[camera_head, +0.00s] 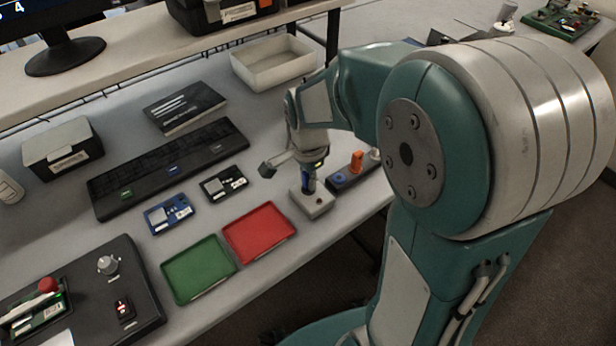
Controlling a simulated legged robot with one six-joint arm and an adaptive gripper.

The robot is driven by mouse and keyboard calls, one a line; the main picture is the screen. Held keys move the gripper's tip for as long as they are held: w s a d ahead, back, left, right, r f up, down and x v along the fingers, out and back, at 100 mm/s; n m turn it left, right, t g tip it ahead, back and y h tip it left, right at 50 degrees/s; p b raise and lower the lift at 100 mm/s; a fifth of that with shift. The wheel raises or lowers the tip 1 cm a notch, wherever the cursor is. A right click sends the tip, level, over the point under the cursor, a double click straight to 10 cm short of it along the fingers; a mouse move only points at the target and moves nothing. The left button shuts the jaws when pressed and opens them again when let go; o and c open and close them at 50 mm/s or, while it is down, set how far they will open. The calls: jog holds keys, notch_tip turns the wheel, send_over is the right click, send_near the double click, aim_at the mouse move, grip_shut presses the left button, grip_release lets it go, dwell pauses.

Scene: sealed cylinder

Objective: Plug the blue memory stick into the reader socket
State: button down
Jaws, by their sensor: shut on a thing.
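The blue memory stick (308,184) stands upright below my gripper (309,168), which is shut on its upper part. The reader socket (312,203) is a small light-grey block on the table with a small red dot on its front. The stick's lower end is at the top of this block. I cannot tell whether it only touches the block or sits inside it. The slot itself is hidden.
A dark holder (350,174) with blue and orange pieces stands close on the right. Red (259,232) and green (198,267) trays lie left of the reader.

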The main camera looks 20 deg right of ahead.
jog(key=shift+f, duration=0.45)
jog(key=c, duration=0.5)
grip_release()
jog(key=shift+c, duration=0.2)
notch_tip(320, 180, up, 12)
jog(key=shift+f, duration=0.1)
jog(key=s+r+n+t, duration=0.2)
jog(key=s+n+t, duration=0.3)
jog(key=s+n, duration=0.9)
jog(key=shift+r+t, duration=0.3)
jog(key=shift+r, duration=0.1)
